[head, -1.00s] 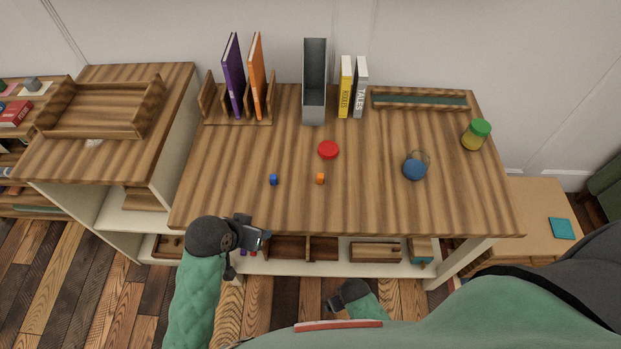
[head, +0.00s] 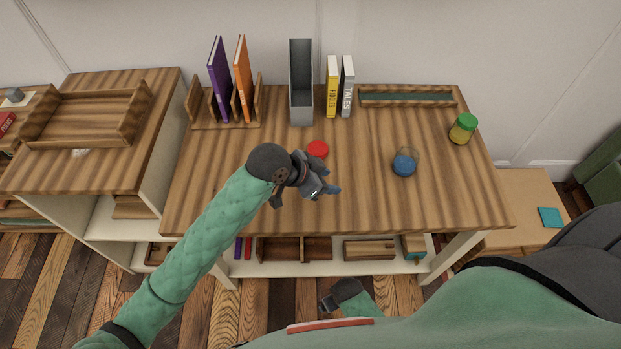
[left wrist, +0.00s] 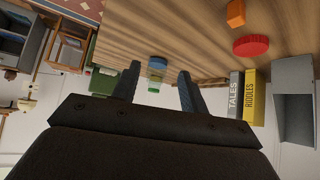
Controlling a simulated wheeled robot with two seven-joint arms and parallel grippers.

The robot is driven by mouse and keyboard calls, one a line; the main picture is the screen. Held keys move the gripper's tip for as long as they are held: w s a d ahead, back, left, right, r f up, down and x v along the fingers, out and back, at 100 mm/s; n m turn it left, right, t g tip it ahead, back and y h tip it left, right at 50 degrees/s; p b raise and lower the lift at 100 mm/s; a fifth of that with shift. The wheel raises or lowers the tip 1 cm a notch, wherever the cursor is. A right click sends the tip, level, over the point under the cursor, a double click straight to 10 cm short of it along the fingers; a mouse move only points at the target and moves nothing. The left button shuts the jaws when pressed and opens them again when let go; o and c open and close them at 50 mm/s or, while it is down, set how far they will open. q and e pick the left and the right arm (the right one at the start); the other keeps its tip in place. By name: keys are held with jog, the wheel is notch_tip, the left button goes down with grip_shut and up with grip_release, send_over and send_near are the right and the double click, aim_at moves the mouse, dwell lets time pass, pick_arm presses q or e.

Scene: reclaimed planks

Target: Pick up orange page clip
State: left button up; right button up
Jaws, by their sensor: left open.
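The orange page clip (left wrist: 235,13) shows as a small orange block on the tabletop, at the upper right of the left wrist view. In the head view it is hidden behind my left gripper. My left gripper (head: 327,190) is over the front middle of the table, close to where the clip lies; its open fingers (left wrist: 158,88) hold nothing. In the left wrist view the clip is off to the right of the fingers, not between them. My right gripper (head: 330,301) is low in front of the table, and its jaws are too small to read.
A red disc (head: 317,149) lies just behind my left gripper. A blue round object (head: 404,164) and a green-lidded jar (head: 463,129) stand at the right. Books, a grey holder (head: 301,85) and a wooden tray (head: 407,97) line the back. The table's front right is clear.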

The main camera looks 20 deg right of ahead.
pick_arm(q)
jog(key=w+a+f+m+g+y, duration=0.1)
jog(key=w+m, duration=0.1)
jog(key=w, duration=0.1)
jog(key=w+a+f+m+g+y, duration=0.1)
jog(key=w+y, duration=0.1)
jog(key=w, duration=0.2)
jog(key=w+a+f+m+y, duration=0.1)
jog(key=w+a+f+m, duration=0.1)
jog(key=w, duration=0.1)
jog(key=shift+w+m+g, duration=0.3)
jog(key=shift+w+g, duration=0.1)
jog(key=shift+s+d+f+y+p, duration=0.1)
jog(key=shift+d+f+y+p, duration=0.15)
jog(key=shift+f+p, duration=0.35)
jog(key=shift+s+d+f, duration=0.1)
jog(key=shift+d+f, duration=0.05)
jog(key=shift+f, duration=0.3)
jog(key=p+x, duration=0.2)
jog(key=x, duration=0.2)
jog(key=shift+s, duration=0.2)
jog(key=shift+f+p, duration=0.3)
jog(key=shift+f, duration=0.05)
pick_arm(e)
notch_tip(320, 180, down, 10)
jog(key=s+d, duration=0.2)
jog(key=shift+d, duration=0.2)
